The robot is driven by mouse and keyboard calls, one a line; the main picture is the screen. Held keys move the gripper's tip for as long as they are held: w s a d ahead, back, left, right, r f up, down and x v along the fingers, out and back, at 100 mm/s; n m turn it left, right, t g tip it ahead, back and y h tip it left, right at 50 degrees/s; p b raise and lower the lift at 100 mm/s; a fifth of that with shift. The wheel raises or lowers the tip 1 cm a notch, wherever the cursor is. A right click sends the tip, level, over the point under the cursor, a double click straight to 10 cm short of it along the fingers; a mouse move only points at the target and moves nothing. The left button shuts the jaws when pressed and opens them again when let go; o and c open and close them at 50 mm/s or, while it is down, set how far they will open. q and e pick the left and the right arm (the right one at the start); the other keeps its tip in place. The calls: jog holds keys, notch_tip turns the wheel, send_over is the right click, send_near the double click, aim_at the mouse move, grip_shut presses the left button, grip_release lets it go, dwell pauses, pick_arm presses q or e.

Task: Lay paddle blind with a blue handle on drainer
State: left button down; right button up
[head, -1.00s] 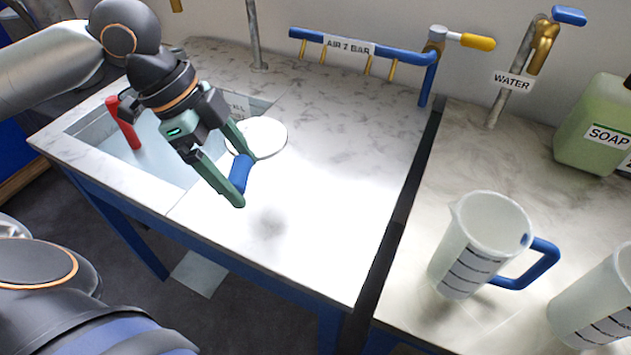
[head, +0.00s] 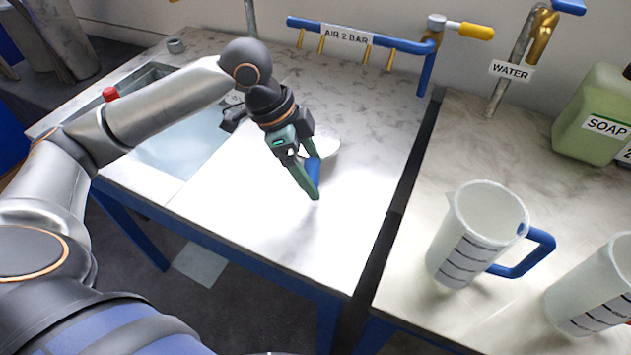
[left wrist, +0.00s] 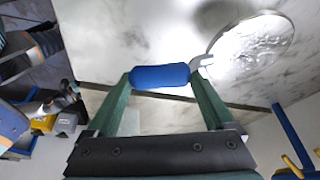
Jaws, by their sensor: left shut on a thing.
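The paddle blind shows in the head view as a pale round disc (head: 329,149) with a blue handle (head: 314,174). My left gripper (head: 315,176) is shut on that handle. In the left wrist view the handle (left wrist: 160,77) lies across the green fingertips, and a short neck joins it to the shiny disc (left wrist: 252,45). The blind is over the pale marbled worktop (head: 250,215) right of the sink; I cannot tell whether it touches the surface. No separate drainer rack shows; this worktop may be the drainer. My right gripper is not in view.
The sink (head: 178,150) is at left, with a red-topped thing (head: 110,94) partly behind my arm. A blue air bar (head: 385,43) runs along the back. A dark strip (head: 399,200) divides the worktop from the counter with a jug (head: 472,240) and soap container (head: 592,125).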

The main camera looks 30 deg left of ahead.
pick_arm(q)
jog(key=shift+w+d+f+b, duration=0.1)
jog(key=shift+w+f+b, duration=0.1)
jog(key=shift+f, duration=0.8)
jog(key=shift+w+d+f+b, duration=0.1)
jog(key=shift+w+f+b, duration=0.1)
jog(key=shift+f, duration=0.85)
grip_release()
jog(key=shift+f, duration=0.1)
jog(key=p+v, duration=0.2)
jog(key=v, duration=1)
